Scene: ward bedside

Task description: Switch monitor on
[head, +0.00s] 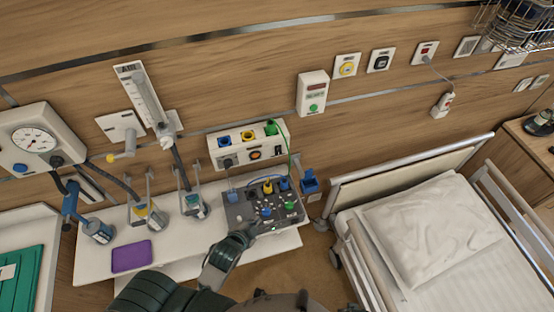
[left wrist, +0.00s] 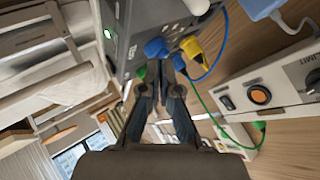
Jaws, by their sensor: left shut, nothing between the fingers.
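A dark grey box with coloured plugs and knobs (head: 238,212), which appears to be the monitor, sits at the right end of the white shelf. A small green light glows on its lower front edge, and it also shows in the left wrist view (left wrist: 107,33). My left gripper (head: 246,233) is shut and empty at the box's near edge, left of the green light. In the left wrist view its fingers (left wrist: 160,68) point at the box beside the blue and yellow plugs. I cannot tell whether they touch it. My right gripper is not in view.
A white wall panel with coloured sockets (head: 225,149) is behind the box, with a green cable. A purple pad (head: 131,256) lies on the shelf (head: 180,268). A white wall unit with a green button (head: 313,91) hangs above. The bed (head: 428,225) is at the right.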

